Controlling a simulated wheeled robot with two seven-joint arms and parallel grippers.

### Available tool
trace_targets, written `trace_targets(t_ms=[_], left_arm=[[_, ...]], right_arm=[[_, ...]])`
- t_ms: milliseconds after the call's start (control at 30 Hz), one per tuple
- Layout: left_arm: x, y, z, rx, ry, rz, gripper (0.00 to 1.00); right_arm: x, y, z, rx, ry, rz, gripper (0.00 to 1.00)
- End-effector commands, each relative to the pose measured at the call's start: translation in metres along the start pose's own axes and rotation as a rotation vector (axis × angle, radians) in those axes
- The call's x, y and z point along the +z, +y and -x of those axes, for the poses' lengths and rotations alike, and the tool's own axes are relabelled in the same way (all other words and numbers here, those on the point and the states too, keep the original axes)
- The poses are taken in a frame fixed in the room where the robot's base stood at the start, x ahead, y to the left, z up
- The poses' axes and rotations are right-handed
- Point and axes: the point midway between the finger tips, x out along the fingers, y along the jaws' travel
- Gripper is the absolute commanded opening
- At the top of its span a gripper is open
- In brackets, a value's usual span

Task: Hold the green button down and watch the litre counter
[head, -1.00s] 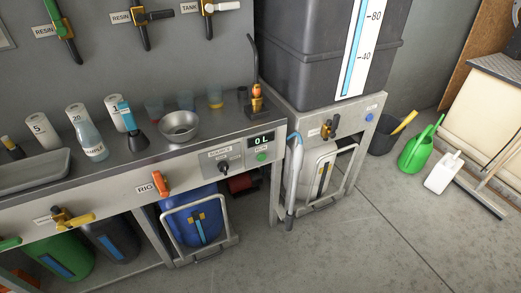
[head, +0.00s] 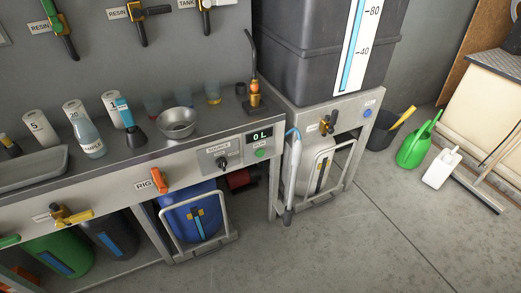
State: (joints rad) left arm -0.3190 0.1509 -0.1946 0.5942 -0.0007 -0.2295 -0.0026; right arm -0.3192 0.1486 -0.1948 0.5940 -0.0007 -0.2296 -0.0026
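The green button (head: 259,154) is on the front panel of the steel bench, at its right end. The litre counter (head: 259,135) sits just above it and reads "0 L" in light digits on a dark display. A black source knob (head: 223,162) is to the left of the button. Nothing touches the button. Neither of my grippers shows in the head view.
A metal bowl (head: 177,122) and a small brass tap (head: 254,95) stand on the bench. A dark tank (head: 300,50) with a level scale stands right of it. A grey hose wand (head: 291,175) hangs between them. The floor (head: 330,250) in front is clear.

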Motion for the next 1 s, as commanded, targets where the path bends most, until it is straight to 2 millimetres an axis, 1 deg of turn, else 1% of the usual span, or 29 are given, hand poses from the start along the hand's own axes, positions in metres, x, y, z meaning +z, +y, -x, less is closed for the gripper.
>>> trace_targets(t_ms=[100, 133, 167, 200, 267, 300, 367, 400, 467, 1000], left_arm=[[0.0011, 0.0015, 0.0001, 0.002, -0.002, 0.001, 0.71], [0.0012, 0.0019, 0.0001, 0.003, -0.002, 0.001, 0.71], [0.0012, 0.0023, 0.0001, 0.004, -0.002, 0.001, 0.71], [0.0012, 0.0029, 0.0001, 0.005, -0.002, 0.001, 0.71], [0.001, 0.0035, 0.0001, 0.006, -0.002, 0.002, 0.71], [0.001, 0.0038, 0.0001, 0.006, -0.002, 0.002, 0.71], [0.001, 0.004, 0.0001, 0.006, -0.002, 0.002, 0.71], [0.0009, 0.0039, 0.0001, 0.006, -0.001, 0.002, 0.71], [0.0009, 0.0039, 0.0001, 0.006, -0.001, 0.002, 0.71], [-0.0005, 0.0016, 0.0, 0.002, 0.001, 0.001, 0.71]], right_arm=[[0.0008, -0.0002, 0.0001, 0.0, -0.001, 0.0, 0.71], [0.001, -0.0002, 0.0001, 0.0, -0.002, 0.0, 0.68], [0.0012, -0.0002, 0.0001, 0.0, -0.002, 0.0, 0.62], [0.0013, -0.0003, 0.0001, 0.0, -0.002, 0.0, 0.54], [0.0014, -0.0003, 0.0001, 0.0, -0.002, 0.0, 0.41], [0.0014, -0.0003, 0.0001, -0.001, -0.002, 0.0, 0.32], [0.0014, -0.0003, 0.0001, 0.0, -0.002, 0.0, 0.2], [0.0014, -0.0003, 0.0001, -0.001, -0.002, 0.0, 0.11], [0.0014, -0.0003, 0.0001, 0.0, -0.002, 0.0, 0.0], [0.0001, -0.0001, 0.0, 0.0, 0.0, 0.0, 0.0]])
